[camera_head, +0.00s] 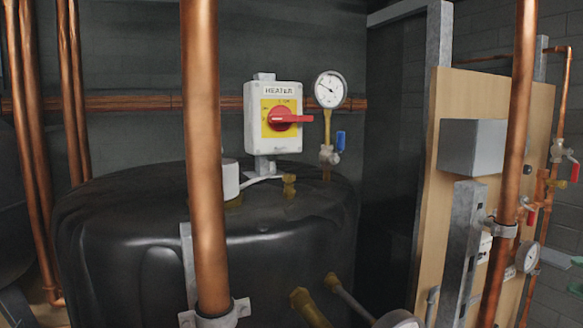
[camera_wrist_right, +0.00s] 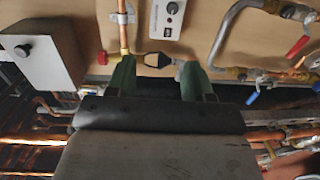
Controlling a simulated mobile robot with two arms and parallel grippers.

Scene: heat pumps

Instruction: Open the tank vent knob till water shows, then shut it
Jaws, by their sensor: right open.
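The black tank (camera_head: 130,250) fills the lower left and middle of the head view. A small brass fitting with a cap (camera_head: 289,186) stands on its top; it may be the vent knob, but it is too small to tell its setting. No water shows at it. My right gripper's green fingers show at the right edge of the head view (camera_head: 577,275), well away from the tank. In the right wrist view my right gripper (camera_wrist_right: 158,68) is open, facing a wooden board. A small dark fitting (camera_wrist_right: 154,59) shows between the fingertips; contact cannot be told. My left gripper is not in view.
A copper pipe (camera_head: 207,130) rises in front of the tank. Behind are a heater switch (camera_head: 273,118), a pressure gauge (camera_head: 330,89) and a blue-handled valve (camera_head: 332,150). The wooden board (camera_head: 450,115) with pipes, and another copper pipe (camera_head: 511,150), stand at right.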

